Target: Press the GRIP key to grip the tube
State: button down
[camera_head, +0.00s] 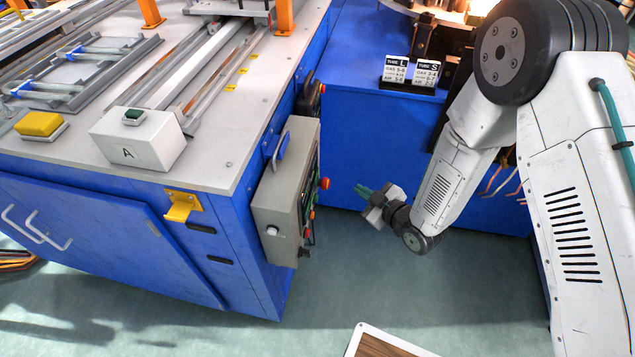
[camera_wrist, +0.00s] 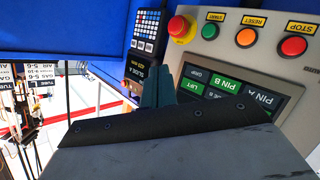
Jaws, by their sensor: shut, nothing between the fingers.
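The grey control box (camera_head: 285,190) hangs on the blue machine's side in the head view; its keys face right, toward my gripper (camera_head: 364,191), and are seen only edge-on. My gripper is shut and empty, a short gap to the right of the box. In the wrist view the panel appears upside down. Its dark screen holds a green GRIP key (camera_wrist: 192,86) near its left end, beside green PIN B (camera_wrist: 229,85). My teal fingertips (camera_wrist: 160,88) show just left of the GRIP key. Contact cannot be told. The tube is not identifiable.
A red emergency knob (camera_wrist: 181,28) and START (camera_wrist: 210,31), RESET (camera_wrist: 246,37) and STOP (camera_wrist: 293,46) buttons lie beside the screen. A keypad unit (camera_wrist: 146,32) is left of them. In the head view, a yellow bracket (camera_head: 181,205) juts from the machine.

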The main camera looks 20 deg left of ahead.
aim_at(316, 183)
jog(key=s+a, duration=0.2)
jog(key=a, duration=0.6)
jog(key=shift+a, duration=0.3)
jog(key=shift+a, duration=0.1)
dwell(2.0)
jog(key=shift+s+a, duration=0.1)
jog(key=shift+a, duration=0.2)
jog(key=shift+s+a, duration=0.1)
jog(key=shift+a, duration=0.2)
dwell(0.6)
jog(key=shift+d, duration=0.15)
jog(key=shift+w+d, duration=0.2)
jog(key=shift+d, duration=0.35)
